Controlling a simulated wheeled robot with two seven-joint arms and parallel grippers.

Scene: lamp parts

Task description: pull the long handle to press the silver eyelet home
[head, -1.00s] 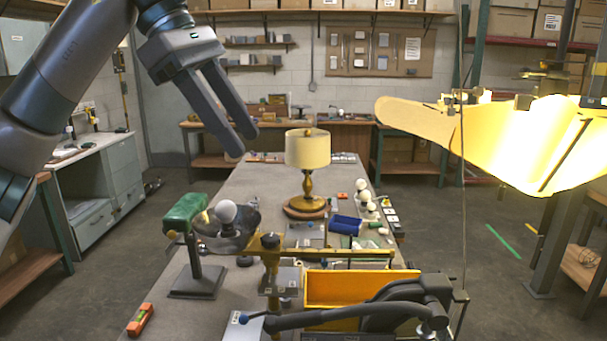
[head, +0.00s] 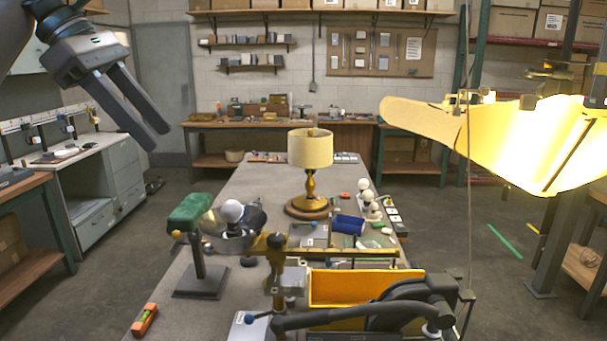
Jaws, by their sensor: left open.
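My left gripper (head: 148,137) is at the upper left, in the air left of the long bench. Its two dark fingers are apart with nothing between them. A long dark curved bar (head: 345,317) crosses the near end of the bench, with a blue ball (head: 251,319) by its left end. It looks like the long handle, but I cannot tell for sure. It joins a dark bulky body (head: 415,291) at the right. I cannot make out the silver eyelet. My right gripper does not show.
A brass arm (head: 330,252) on a post, a yellow bin (head: 350,284) and a dark bowl-shaped holder with a bulb (head: 233,211) crowd the near bench. A lamp (head: 310,150) stands farther back. A bright yellow panel (head: 500,135) hangs at upper right. Air around my left gripper is clear.

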